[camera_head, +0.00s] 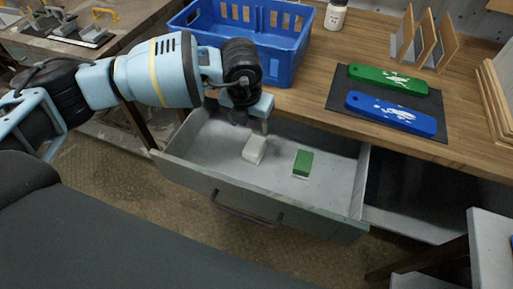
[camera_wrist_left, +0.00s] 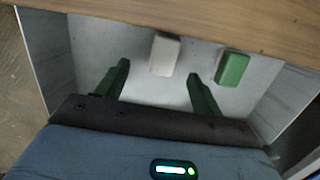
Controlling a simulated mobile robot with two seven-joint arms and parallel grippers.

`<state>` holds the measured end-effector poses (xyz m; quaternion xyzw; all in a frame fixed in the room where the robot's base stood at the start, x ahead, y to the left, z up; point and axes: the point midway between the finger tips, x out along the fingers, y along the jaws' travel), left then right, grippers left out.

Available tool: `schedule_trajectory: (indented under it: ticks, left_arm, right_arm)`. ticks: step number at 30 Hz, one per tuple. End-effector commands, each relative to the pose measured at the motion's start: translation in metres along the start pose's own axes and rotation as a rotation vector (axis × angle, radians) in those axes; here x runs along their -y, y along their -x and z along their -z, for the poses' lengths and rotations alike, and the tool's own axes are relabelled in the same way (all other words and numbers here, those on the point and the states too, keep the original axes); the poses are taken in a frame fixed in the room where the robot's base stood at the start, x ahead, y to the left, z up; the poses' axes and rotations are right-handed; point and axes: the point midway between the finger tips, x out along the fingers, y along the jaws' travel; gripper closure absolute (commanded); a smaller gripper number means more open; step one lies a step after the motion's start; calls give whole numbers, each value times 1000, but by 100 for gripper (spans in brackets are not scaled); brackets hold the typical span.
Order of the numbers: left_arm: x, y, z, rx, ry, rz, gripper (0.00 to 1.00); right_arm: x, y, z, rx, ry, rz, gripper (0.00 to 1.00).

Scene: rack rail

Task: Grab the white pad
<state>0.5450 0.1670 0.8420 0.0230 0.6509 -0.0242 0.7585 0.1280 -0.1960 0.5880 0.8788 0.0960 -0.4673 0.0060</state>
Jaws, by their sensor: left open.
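The white pad (camera_head: 254,149) lies on the floor of the open grey drawer (camera_head: 292,205). In the left wrist view the white pad (camera_wrist_left: 165,54) lies ahead of the fingertips, between their lines. My left gripper (camera_head: 254,122) is inside the drawer's opening, just behind and above the pad. In the left wrist view my left gripper (camera_wrist_left: 158,72) has its two fingers spread apart with nothing between them. My right gripper does not show.
A green pad (camera_head: 303,163) lies right of the white one; it also shows in the left wrist view (camera_wrist_left: 232,68). The wooden tabletop (camera_head: 300,97) overhangs the drawer's back. A blue crate (camera_head: 285,62) stands on it. A dark mat (camera_head: 437,104) bears green and blue pieces.

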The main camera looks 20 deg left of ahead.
Motion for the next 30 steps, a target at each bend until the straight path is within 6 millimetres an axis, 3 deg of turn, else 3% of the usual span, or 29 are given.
schedule_trajectory:
  ticks: [7, 14, 24, 30]
  left_arm:
    - [2, -23, 2, -3, -1, 2, 33]
    - [3, -30, 3, -3, -2, 2, 33]
    - [10, -72, 9, -4, -1, 3, 33]
    - [10, -78, 9, -3, -2, 4, 33]
  right_arm:
    - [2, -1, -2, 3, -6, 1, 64]
    - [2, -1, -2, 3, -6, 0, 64]
    - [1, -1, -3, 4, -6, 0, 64]
    - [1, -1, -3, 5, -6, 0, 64]
